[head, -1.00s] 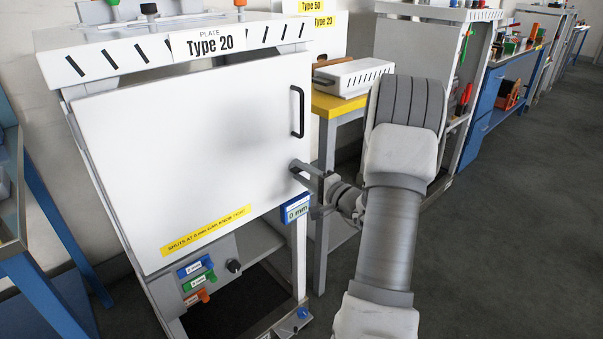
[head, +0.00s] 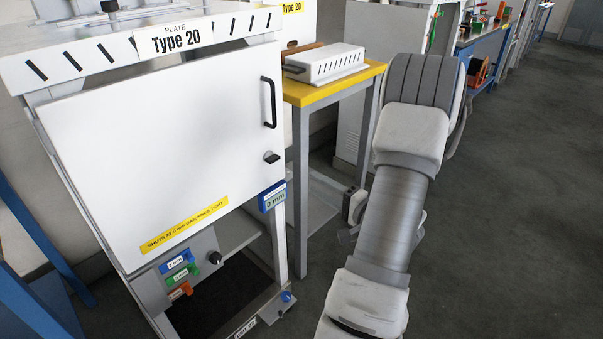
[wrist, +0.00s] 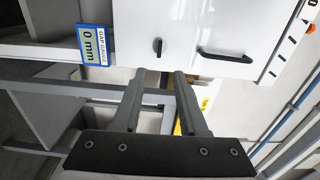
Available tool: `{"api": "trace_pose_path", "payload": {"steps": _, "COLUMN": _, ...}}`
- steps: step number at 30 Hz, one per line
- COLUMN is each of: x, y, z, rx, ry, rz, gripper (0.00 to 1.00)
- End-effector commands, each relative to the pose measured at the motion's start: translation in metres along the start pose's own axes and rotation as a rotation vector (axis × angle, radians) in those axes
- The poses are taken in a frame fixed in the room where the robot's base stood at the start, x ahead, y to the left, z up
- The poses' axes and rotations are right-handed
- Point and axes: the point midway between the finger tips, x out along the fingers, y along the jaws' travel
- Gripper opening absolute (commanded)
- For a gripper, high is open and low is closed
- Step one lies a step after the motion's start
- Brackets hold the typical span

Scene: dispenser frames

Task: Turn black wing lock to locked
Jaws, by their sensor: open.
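The black wing lock (head: 271,157) is on the white door (head: 165,130) of the Type 20 cabinet, below the black handle (head: 269,103). In the head view its wing lies roughly level, across the line of the upright handle. The lock also shows in the wrist view (wrist: 157,47), just beyond my fingertips. My gripper (wrist: 160,74) is open and empty, apart from the door, with its two fingers pointing at the lock. In the head view my arm hides most of the gripper.
A blue gauge (head: 272,196) reading 0 mm hangs below the door's right corner. A yellow-topped table (head: 335,84) with a white vented box (head: 326,62) stands right of the cabinet. Coloured tags and a black knob (head: 215,258) are below the door. Grey floor is clear at right.

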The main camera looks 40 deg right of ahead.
Motion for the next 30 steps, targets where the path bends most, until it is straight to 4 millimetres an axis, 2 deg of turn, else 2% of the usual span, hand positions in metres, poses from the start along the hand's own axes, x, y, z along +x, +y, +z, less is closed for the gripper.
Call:
{"api": "trace_pose_path", "payload": {"steps": 3, "x": -0.015, "y": 0.0, "z": 0.0, "rx": 0.001, "ry": 0.001, "rz": 0.001, "gripper": 0.42}}
{"api": "trace_pose_path", "payload": {"steps": 7, "x": -0.022, "y": 0.0, "z": 0.0, "rx": 0.0, "ry": 0.002, "rz": 0.001, "gripper": 0.42}}
{"api": "trace_pose_path", "payload": {"steps": 25, "x": -0.022, "y": 0.0, "z": 0.0, "rx": 0.0, "ry": -0.002, "rz": 0.001, "gripper": 0.42}}
{"api": "trace_pose_path", "payload": {"steps": 28, "x": -0.015, "y": -0.005, "z": 0.01, "rx": -0.003, "ry": -0.041, "rz": 0.011, "gripper": 0.42}}
{"api": "trace_pose_path", "payload": {"steps": 30, "x": -0.004, "y": -0.012, "z": 0.028, "rx": -0.01, "ry": -0.109, "rz": 0.035, "gripper": 0.42}}
